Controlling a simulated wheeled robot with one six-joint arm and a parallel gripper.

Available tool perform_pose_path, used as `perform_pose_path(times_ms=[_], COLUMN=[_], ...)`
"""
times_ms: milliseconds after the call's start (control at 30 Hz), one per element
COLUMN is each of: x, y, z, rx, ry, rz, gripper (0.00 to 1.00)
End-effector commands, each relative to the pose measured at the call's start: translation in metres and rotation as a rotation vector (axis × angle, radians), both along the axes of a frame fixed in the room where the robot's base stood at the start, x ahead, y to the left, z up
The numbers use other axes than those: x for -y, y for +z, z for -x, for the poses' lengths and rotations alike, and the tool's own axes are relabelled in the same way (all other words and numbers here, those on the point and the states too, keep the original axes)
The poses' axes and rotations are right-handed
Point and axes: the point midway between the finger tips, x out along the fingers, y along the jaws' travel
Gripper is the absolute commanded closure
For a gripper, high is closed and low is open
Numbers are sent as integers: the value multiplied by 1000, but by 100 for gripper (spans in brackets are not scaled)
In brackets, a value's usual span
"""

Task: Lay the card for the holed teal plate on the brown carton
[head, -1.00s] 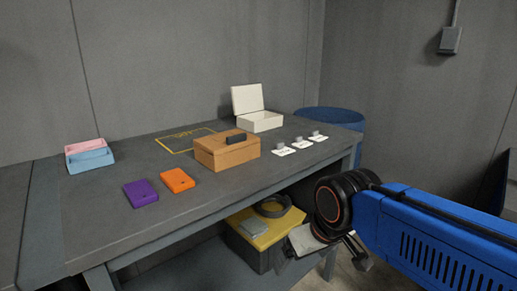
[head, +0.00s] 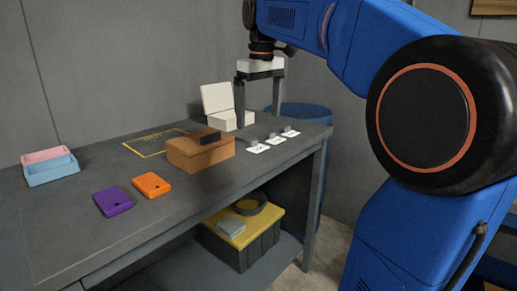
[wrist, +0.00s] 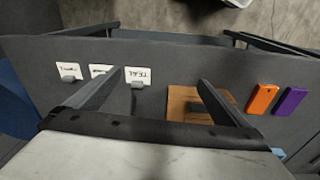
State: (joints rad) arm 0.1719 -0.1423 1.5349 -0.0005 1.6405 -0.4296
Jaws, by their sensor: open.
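Three white cards lie in a row, each with a small grey block or clip at it. The card nearest the carton (head: 258,148) reads TEAL in the wrist view (wrist: 138,74); the other cards' print is unclear. The brown carton (head: 198,157) stands left of the cards with a dark block (head: 209,138) on its top. It also shows in the wrist view (wrist: 178,103). My gripper (head: 259,112) is open and empty, pointing down above the cards. In the wrist view its fingertips (wrist: 158,80) straddle the gap between the TEAL card and the carton. I see no holed teal plate.
Purple (head: 113,202) and orange (head: 151,185) pieces lie left of the carton. A pink-and-blue tray (head: 50,172) sits far left. A white open box (head: 222,122) stands behind the cards. A yellow-outlined area (head: 150,156) is empty. A blue barrel (head: 308,112) stands beyond the table.

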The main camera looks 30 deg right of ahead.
Motion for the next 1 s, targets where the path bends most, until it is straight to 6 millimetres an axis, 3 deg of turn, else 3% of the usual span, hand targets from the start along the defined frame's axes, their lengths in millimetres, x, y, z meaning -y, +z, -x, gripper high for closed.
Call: perform_pose_path(times_ms=[33, 233, 533, 667, 1000], x=[7, 31, 47, 47, 47], y=[9, 37, 52, 44, -13], z=[-14, -52, -72, -72, -72], rx=[-14, -70, -107, -109, -110], ry=[9, 56, 90, 91, 91], rz=[-1, -7, -14, -15, -14], gripper=[0, 0, 0, 0, 0])
